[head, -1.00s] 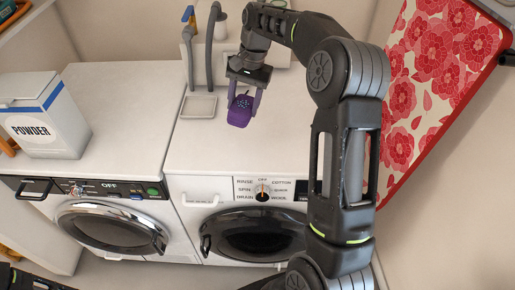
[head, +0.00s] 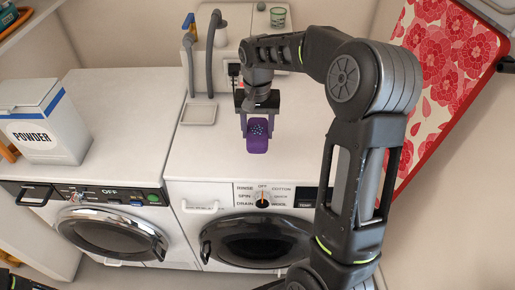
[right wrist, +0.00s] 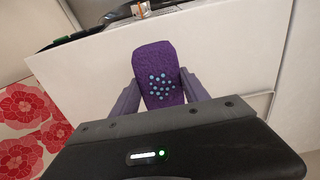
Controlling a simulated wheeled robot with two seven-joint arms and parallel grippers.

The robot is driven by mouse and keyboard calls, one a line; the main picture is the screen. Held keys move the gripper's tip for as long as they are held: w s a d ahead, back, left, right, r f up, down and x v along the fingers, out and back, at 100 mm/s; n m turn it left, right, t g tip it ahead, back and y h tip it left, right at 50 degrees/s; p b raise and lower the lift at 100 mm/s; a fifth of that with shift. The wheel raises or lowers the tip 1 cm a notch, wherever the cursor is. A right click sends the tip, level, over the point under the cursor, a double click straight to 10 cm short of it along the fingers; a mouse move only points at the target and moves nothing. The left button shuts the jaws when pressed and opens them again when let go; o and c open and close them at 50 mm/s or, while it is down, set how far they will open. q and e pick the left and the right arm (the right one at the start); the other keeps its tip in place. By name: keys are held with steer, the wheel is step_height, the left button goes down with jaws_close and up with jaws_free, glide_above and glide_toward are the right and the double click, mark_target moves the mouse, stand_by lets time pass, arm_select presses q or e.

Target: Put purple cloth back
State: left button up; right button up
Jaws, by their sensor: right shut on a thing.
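The purple cloth (head: 257,143), a folded block with a cluster of pale dots, is between the fingers of my right gripper (head: 258,124). The gripper is shut on it and holds it over the top of the right-hand washing machine (head: 300,165). In the right wrist view the cloth (right wrist: 157,75) sits between both fingers. Whether it touches the top below is hard to tell. My left gripper does not show; only a bit of dark arm is at the lower left edge of the head view.
A small pale tray (head: 198,114) lies left of the gripper, in front of grey hoses (head: 214,55). A powder box (head: 40,120) stands on the left machine. A red floral ironing board (head: 440,75) leans at the right.

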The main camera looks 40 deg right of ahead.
mark_target(257, 138)
steer(key=shift+f, duration=1.75)
steer(key=shift+f+p, duration=0.55)
steer(key=shift+f, duration=1.3)
steer(key=o, duration=1.2)
steer(key=shift+c, duration=0.2)
steer(key=shift+r, duration=0.1)
step_height(257, 138, up, 12)
steer(key=shift+f+b, duration=0.1)
steer(key=shift+b, duration=0.65)
